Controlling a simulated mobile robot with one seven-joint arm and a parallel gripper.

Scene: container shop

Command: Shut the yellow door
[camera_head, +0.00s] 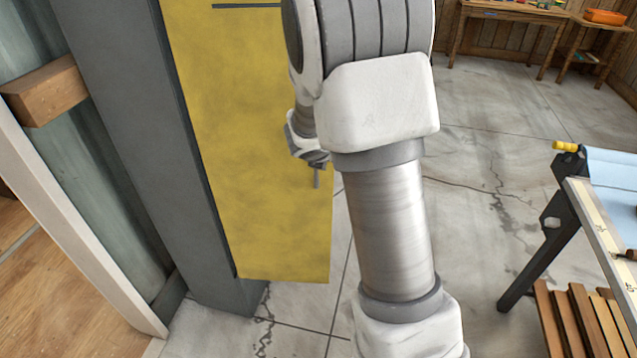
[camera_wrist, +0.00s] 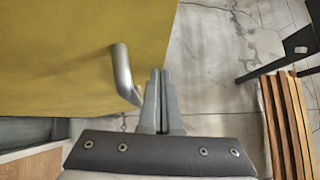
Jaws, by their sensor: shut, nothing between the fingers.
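The yellow door (camera_head: 245,160) stands beside a dark grey post (camera_head: 135,140) on the left of the head view. Floor shows past its right edge, and no frame is seen against that edge. In the wrist view the yellow door (camera_wrist: 60,60) fills the upper left. A grey bar handle (camera_wrist: 122,72) sticks out from it near its edge. My gripper (camera_wrist: 160,74) is shut and empty, just right of the handle, near the door's edge. I cannot tell whether it touches either. In the head view my arm hides most of the gripper.
A wooden block (camera_head: 45,91) juts out left of the post. A workbench (camera_head: 600,200) with dark legs and wooden slats (camera_head: 580,320) stands at right, and shows in the wrist view too. Wooden tables (camera_head: 510,15) stand far back. Cracked concrete floor (camera_head: 480,150) lies clear between.

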